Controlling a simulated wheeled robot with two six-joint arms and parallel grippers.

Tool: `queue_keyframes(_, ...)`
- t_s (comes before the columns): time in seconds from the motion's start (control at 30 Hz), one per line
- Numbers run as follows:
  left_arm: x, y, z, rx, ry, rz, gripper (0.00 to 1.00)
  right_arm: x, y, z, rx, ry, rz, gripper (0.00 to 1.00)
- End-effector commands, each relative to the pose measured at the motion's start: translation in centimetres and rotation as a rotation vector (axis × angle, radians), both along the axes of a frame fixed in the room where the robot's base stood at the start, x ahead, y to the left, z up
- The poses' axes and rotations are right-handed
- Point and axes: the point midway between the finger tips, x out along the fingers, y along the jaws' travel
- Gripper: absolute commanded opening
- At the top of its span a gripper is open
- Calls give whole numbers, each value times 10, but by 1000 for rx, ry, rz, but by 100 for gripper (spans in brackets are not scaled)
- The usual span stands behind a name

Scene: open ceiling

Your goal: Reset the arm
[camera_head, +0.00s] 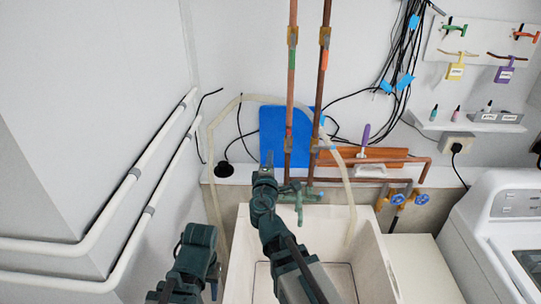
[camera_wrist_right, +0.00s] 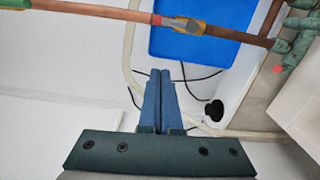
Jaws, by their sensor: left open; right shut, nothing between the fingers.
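My right gripper (camera_head: 268,160) reaches up over the pale sink, its tips in front of the blue panel's lower part in the head view. In the right wrist view the right gripper (camera_wrist_right: 162,74) has its two bluish fingers pressed together with nothing between them. My left gripper (camera_head: 212,284) is low at the bottom left of the head view, left of the sink. It is open, with no held thing visible, and partly hidden by its own arm.
The sink (camera_head: 372,262) has a green tap (camera_head: 300,197) behind it. Copper pipes (camera_head: 322,80), a blue panel (camera_head: 270,125) and a pale hose (camera_head: 351,205) are close by. A washing machine (camera_head: 505,230) stands right; white wall pipes (camera_head: 120,195) run left.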

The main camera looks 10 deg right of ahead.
Motion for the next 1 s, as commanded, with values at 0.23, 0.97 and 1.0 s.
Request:
queue_keyframes(0.23,0,0,-9,0,0,0,46,-15,-11,-31,181,34,-115,0)
queue_keyframes(0.97,0,0,-51,1,0,-1,46,-249,118,-270,1078,1037,-816,0)
queue_keyframes(1.0,0,0,-51,1,0,-1,46,-253,121,-271,1082,1058,-822,0)
